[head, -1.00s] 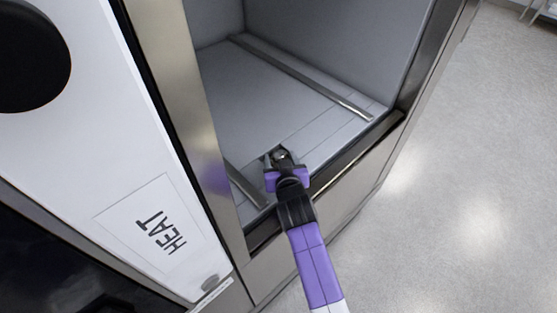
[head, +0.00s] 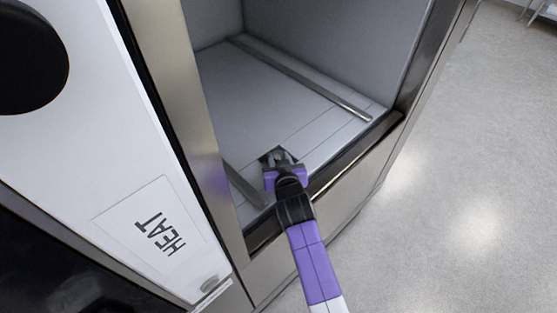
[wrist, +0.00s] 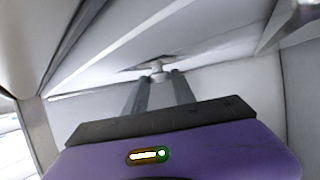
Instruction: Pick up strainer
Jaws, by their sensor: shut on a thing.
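My gripper (head: 279,157) reaches down through the open front of the washer to its floor. In the wrist view my gripper (wrist: 157,76) has its two dark fingers shut on a small pale knob of the strainer (wrist: 157,66). A dark, flat patch shows around the knob at floor level. I cannot tell whether the strainer is seated in the floor or raised. In the head view my fingers and wrist cover most of the strainer.
The washer floor (head: 290,95) is pale, with a metal rail (head: 300,76) toward the back and another rail (head: 243,185) left of my gripper. A dark front sill (head: 355,150) and a steel post (head: 190,90) frame the opening. A white panel marked HEAT (head: 110,180) stands left.

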